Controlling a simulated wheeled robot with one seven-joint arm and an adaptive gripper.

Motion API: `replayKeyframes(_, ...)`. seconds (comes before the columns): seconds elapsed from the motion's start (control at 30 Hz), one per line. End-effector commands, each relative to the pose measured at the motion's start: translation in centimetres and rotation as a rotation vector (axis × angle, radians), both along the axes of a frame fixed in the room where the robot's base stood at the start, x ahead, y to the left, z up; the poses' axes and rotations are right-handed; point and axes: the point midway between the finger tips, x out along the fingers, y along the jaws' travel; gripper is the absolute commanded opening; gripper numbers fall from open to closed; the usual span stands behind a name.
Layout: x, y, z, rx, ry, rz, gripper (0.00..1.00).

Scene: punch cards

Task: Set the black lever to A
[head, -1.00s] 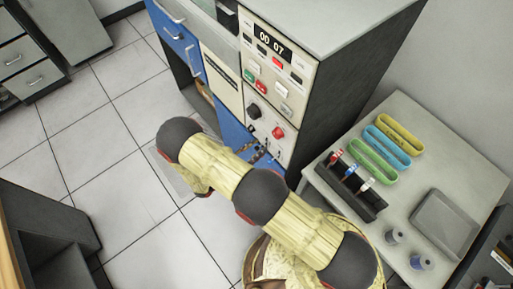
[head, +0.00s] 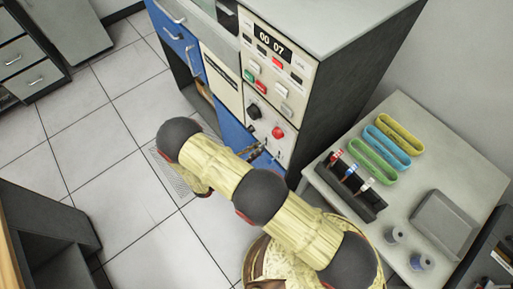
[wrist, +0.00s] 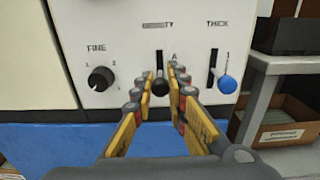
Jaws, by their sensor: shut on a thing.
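The black lever (wrist: 160,89) shows in the wrist view on a pale panel, with its round knob at the lower end of an upright slot. A small letter A (wrist: 174,57) is printed to the right near the top of this slot. My gripper (wrist: 162,76) has its yellow fingers on both sides of the black lever and is shut on it. The fingers hide part of the panel around the lever. In the head view my gripper is small and partly hidden by my arm, in front of the lower machine panel (head: 284,148).
A blue lever (wrist: 228,84) under the word THICK stands close to the right. A black FINE knob (wrist: 101,79) is to the left. A grey table (head: 416,128) with coloured trays stands right of the machine. A cardboard box (wrist: 286,120) sits below at right.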

Motion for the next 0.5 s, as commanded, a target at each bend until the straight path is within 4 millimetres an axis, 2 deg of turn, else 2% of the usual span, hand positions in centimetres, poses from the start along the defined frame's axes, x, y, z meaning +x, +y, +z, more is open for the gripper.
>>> replayKeyframes(0.3, 0.0, 0.0, 0.1, 0.002, 0.002, 0.0, 0.0)
replayKeyframes(0.5, 0.1, -0.1, 1.3, 0.064, 0.042, -0.001, 0.0)
